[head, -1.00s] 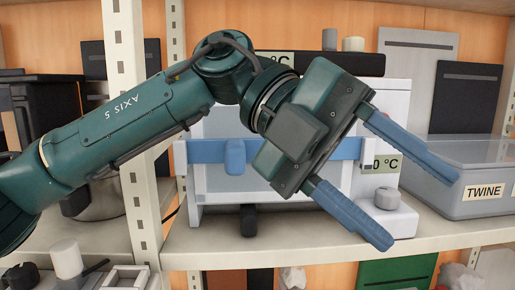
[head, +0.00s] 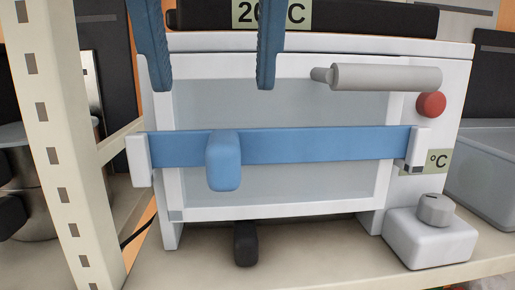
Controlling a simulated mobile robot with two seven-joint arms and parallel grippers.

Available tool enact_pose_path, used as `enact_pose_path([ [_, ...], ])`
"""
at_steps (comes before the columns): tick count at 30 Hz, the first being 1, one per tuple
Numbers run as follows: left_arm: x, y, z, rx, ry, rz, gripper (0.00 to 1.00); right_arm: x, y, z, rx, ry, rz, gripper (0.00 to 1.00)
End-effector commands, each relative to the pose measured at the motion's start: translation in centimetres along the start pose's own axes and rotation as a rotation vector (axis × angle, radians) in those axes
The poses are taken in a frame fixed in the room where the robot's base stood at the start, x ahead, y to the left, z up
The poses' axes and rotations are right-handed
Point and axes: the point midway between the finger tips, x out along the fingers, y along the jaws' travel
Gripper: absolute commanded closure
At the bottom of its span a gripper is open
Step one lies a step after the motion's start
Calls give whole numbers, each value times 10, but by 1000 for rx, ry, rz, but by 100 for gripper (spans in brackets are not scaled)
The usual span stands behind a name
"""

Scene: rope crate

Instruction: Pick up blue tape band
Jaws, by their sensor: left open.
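The blue tape band (head: 310,145) runs level across the front of a white oven-like box (head: 205,205), its ends in white brackets (head: 139,160) at left and right. A blue block-shaped tab (head: 223,160) sticks out from the band, left of centre. My left gripper (head: 210,85) is open and empty; its two blue fingers point down from the top edge, above the band and apart from it. The fingertips lie to the left and right of the tab. The gripper's body is out of view.
A grey cylindrical handle (head: 385,78) and a red button (head: 431,104) are at the box's upper right. A grey knob (head: 436,209) on a white block stands at lower right. A pale shelf post (head: 62,150) rises at left.

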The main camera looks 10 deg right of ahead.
Motion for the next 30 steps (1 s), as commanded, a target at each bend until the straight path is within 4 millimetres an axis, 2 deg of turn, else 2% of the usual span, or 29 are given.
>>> enact_pose_path([
  [3,20,0,0,1,2,0,47,-1,0,-1,-1,3,-2,64],
  [11,39,-1,2,2,2,-1,47,-2,0,-8,-2,13,-2,64],
  [15,60,-2,5,3,3,1,47,-4,1,-12,-3,10,1,64],
  [18,74,-2,5,2,4,0,47,-2,2,-7,-3,0,4,64],
  [22,82,-2,5,2,3,-2,47,-1,4,-4,-3,-8,7,64],
  [28,83,-2,5,1,3,-3,47,-1,3,-4,0,-6,8,64],
  [30,83,-2,5,1,3,-3,52,-1,3,-5,1,-5,9,64],
])
